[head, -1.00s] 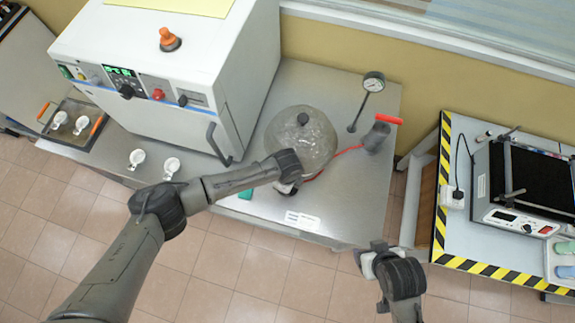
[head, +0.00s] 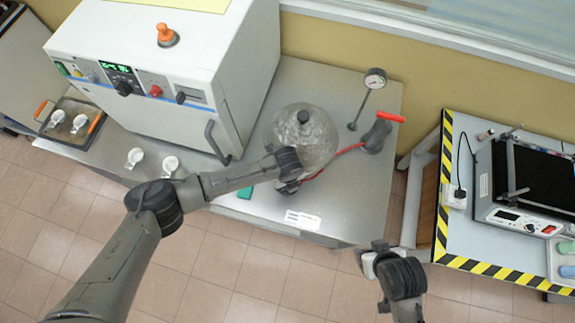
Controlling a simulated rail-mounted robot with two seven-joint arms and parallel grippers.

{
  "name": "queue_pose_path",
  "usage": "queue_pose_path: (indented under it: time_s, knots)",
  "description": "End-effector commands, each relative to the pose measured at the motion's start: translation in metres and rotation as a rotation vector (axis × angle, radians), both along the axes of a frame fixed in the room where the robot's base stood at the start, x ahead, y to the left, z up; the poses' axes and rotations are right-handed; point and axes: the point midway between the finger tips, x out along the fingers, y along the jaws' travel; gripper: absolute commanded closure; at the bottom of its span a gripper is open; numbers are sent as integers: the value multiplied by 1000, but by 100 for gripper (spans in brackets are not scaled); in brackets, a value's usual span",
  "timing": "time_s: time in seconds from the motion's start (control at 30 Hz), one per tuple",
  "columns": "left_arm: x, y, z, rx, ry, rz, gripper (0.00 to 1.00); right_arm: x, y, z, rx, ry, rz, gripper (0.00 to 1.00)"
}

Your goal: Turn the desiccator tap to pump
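The glass desiccator (head: 312,130), a clear dome with a dark knob on top, stands on the steel bench (head: 340,210). A red hose (head: 335,158) runs from its lower front to a grey hand pump (head: 376,136) with a red handle. My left gripper (head: 288,186) is at the desiccator's lower front, beside the near end of the hose. The tap there is hidden by the gripper and wrist, and I cannot tell whether the fingers touch it or are closed. My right gripper (head: 371,262) is in front of the bench, away from the desiccator; its fingers are hard to make out.
A white oven (head: 170,75) stands to the left of the desiccator. A pressure gauge (head: 375,79) on a stand is behind the pump. Small white cups (head: 136,157) sit near the bench's front edge. A hotplate (head: 520,195) is on the striped table at right.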

Motion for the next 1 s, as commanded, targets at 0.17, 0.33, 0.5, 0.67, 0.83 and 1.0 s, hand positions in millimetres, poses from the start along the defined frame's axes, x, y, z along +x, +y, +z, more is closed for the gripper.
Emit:
queue_pose_path:
  time_s: [0.17,0.33,0.5,0.67,0.83,1.0]
  knots:
    - [0,-1,1,-1,1,-31,91,0,1,-1,4,0,-2,31]
    - [0,-1,1,-1,1,-38,91,0,2,-1,8,0,-5,31]
    - [0,-1,1,-1,1,-39,91,0,3,0,10,-1,-6,31]
    - [0,-1,1,-1,1,-38,64,0,3,0,10,-1,-6,31]
    - [0,-1,1,-1,1,-37,48,0,3,-1,9,-1,-5,31]
    - [0,0,0,0,0,-36,42,0,2,-1,5,0,-4,31]
